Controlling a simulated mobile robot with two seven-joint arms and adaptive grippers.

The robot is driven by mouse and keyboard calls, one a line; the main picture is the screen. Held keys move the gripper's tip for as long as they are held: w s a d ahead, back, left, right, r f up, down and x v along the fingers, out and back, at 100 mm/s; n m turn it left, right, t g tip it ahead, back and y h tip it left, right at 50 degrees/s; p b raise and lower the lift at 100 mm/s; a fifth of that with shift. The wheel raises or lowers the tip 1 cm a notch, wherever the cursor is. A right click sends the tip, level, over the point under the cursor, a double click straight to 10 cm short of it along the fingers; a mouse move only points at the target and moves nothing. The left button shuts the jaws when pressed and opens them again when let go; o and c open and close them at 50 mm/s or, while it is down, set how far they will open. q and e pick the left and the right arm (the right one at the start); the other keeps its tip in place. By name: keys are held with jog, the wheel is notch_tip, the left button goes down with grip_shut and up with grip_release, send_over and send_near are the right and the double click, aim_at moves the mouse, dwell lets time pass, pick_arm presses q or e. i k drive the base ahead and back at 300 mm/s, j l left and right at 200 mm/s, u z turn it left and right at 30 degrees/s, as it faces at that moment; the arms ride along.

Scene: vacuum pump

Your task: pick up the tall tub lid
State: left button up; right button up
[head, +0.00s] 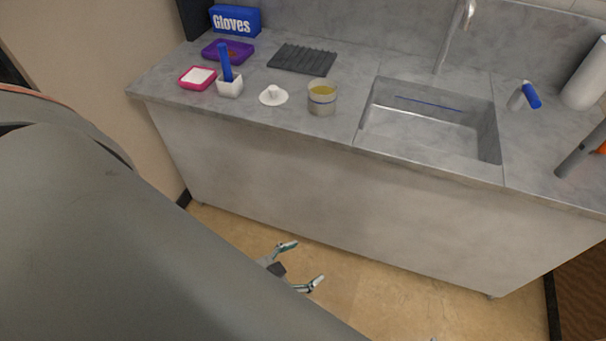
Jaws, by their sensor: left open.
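A small white round lid with a raised knob (273,95) lies on the grey counter, left of the sink. A clear tub with yellowish contents (322,98) stands just to its right, apart from it. I cannot tell for sure that this white lid is the tall tub lid. My left gripper (301,266) is open and empty, low in front of the counter over the floor, well away from the lid. Part of my left arm fills the lower left. My right gripper does not show.
On the counter (440,160) stand a white holder with a blue item (229,85), a pink tray (197,78), a purple tray (228,52), a dark ribbed mat (302,59) and a Gloves box (235,21). The sink (425,125) lies right of the tub.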

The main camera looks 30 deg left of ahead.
aim_at(274, 97)
jog(key=u, duration=1.25)
